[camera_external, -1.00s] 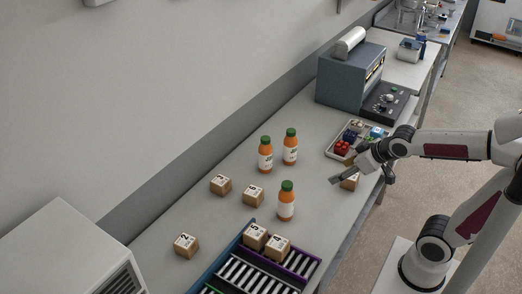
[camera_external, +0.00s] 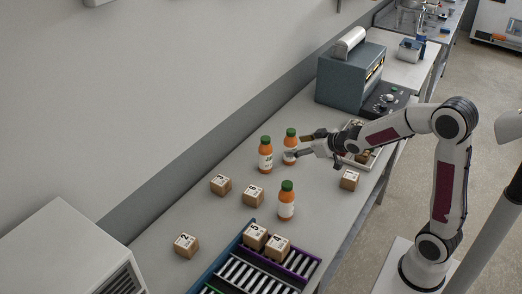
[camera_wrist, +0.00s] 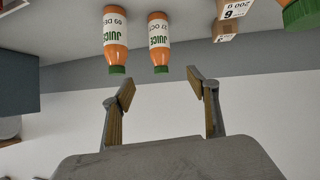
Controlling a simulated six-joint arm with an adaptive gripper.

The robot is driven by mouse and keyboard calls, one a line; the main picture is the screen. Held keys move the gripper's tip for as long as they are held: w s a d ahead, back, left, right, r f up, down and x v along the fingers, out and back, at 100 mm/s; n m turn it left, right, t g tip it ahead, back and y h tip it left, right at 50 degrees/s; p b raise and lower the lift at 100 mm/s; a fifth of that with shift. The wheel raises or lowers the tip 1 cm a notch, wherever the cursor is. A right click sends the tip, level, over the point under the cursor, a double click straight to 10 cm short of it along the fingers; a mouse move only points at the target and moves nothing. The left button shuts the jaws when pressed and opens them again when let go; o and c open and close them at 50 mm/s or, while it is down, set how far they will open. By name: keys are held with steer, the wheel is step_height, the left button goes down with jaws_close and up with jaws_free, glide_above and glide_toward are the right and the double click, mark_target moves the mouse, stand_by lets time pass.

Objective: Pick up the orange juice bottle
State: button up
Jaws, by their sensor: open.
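Three orange juice bottles with green caps and white labels stand upright on the bench: a back right one (camera_external: 290,135), a back left one (camera_external: 265,156) and a front one (camera_external: 287,206). My gripper (camera_external: 300,146) is open and empty, turned sideways, its fingers overlapping the back right bottle in the external view. The wrist picture is upside down; there my gripper (camera_wrist: 161,84) has two bottles ahead of its tips, one at left (camera_wrist: 115,38) and one near the middle (camera_wrist: 158,42). Neither is between the fingers. A third green cap (camera_wrist: 301,13) shows at the right edge.
Numbered boxes stand around the bottles, including box 6 (camera_external: 253,195) and one near the front edge (camera_external: 349,180). A roller rack (camera_external: 262,270) holds two boxes. A tray (camera_external: 374,153) lies behind my wrist, partly hidden. A grey machine (camera_external: 345,82) stands farther back.

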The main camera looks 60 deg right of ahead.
steer(key=t+y, duration=0.2)
glide_toward(271, 151)
steer(key=d+x, duration=0.1)
steer(key=x, duration=0.3)
steer(key=shift+w+d+f+t, duration=0.1)
steer(key=shift+w+f+t, duration=0.2)
steer(key=shift+w+f, duration=0.25)
steer(key=x, duration=0.2)
steer(key=shift+w+f, duration=0.15)
steer(key=shift+w, duration=0.05)
steer(key=shift+a+x, duration=0.25)
steer(key=shift+x, duration=0.65)
steer(key=shift+a+x, duration=0.2)
steer(key=shift+x, duration=1.5)
